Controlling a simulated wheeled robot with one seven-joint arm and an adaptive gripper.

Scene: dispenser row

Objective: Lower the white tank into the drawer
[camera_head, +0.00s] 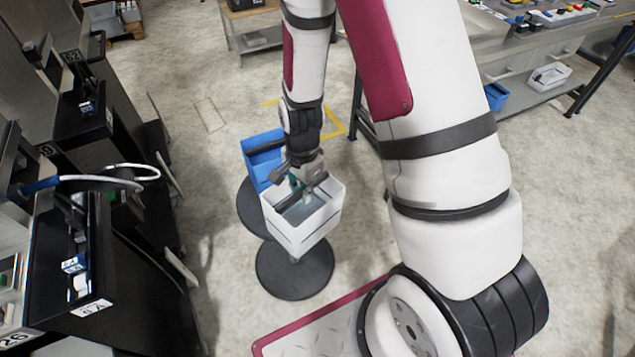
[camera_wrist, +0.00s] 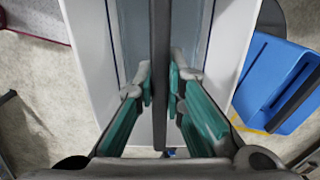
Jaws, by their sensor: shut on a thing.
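The white tank (camera_head: 298,232) is an open box with a grey inside, upright, in the middle of the head view. My gripper (camera_head: 303,190) comes down on it from above. In the wrist view the teal-padded fingers of my gripper (camera_wrist: 162,95) close from both sides on a dark bar (camera_wrist: 160,40) that runs across the tank. The tank's white walls (camera_wrist: 228,50) show on both sides of the bar. A round dark stand is below the tank; I cannot tell whether the tank touches it. I cannot pick out an open drawer for certain.
A blue bin (camera_head: 264,150) stands just behind the tank, also in the wrist view (camera_wrist: 280,82). The round dark stand base (camera_head: 295,280) is on the floor. Black dispenser units (camera_head: 120,290) line the left, with hoses.

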